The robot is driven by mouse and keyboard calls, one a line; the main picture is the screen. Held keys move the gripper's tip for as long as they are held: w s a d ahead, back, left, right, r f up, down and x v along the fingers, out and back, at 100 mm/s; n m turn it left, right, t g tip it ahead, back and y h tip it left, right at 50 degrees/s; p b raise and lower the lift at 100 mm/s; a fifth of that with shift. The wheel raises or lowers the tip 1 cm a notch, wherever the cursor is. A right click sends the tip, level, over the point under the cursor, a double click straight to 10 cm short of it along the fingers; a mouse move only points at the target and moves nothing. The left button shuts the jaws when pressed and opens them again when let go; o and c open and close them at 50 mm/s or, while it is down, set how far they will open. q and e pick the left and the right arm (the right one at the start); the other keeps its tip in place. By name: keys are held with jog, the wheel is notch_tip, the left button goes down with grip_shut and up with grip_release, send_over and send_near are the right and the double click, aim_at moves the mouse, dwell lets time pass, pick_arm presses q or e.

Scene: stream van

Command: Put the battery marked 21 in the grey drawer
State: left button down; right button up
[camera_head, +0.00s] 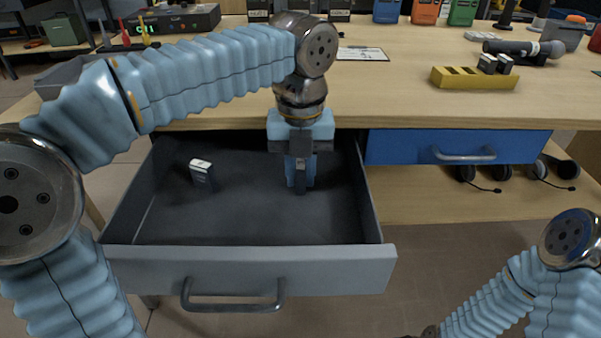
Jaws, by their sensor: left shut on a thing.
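The grey drawer (250,268) is pulled out below the table, with its dark inside open to view. My left gripper (300,182) points straight down inside the drawer, toward its right back part. It is shut on a small dark battery (301,177), mostly hidden between the fingers. I cannot read a number on it, nor tell whether it touches the drawer floor. Another dark battery (202,176) with a white top stands in the drawer at the left, apart from the gripper. My right arm shows at the lower right, but its gripper is out of view.
A closed blue drawer (458,147) is right of the grey one. Headsets (480,175) lie on the shelf below.

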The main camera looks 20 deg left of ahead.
aim_at(301, 161)
pick_arm(q)
jog(key=c, duration=1)
grip_release()
jog(key=shift+f, duration=0.1)
notch_tip(301, 161, up, 12)
jog(key=p, duration=0.4)
